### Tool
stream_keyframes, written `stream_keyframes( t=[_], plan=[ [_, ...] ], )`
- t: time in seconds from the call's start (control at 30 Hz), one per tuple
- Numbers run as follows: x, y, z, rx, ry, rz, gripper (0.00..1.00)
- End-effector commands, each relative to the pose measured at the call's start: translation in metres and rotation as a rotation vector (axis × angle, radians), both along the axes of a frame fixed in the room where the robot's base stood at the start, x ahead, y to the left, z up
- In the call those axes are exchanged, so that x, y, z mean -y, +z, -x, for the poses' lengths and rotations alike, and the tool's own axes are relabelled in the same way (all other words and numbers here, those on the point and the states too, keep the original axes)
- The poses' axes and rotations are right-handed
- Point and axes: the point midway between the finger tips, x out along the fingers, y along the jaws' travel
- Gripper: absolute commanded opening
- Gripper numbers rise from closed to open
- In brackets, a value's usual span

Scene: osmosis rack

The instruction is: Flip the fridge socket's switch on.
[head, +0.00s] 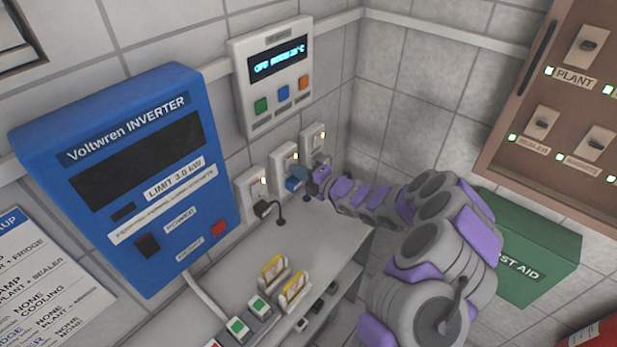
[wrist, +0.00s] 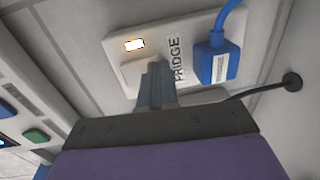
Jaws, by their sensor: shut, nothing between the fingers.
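The fridge socket (wrist: 187,30) is a white wall plate labelled FRIDGE, with a blue plug (wrist: 214,62) and cord in it. Its small indicator (wrist: 134,44) glows whitish-yellow. The pale rocker switch (wrist: 131,72) sits beside the label, partly hidden by my fingertips. My gripper (wrist: 157,70) is shut and empty, its tips at the switch; whether they touch it I cannot tell. In the head view the socket (head: 280,160) is the middle one of three on the wall, and my gripper (head: 316,176) is in front of it, near the blue plug (head: 293,184).
A socket with a black plug (head: 264,208) is to the left, another socket (head: 313,137) to the right. A control panel (head: 272,75) hangs above, and the blue inverter (head: 125,180) is further left. A narrow shelf (head: 325,235) runs below.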

Motion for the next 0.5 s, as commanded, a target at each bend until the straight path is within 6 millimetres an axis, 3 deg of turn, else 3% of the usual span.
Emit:
stream_keyframes(
  t=[0.5],
  plan=[
    [0.056,-0.006,0.056,0.003,0.0,-0.002,0.0]
  ],
)
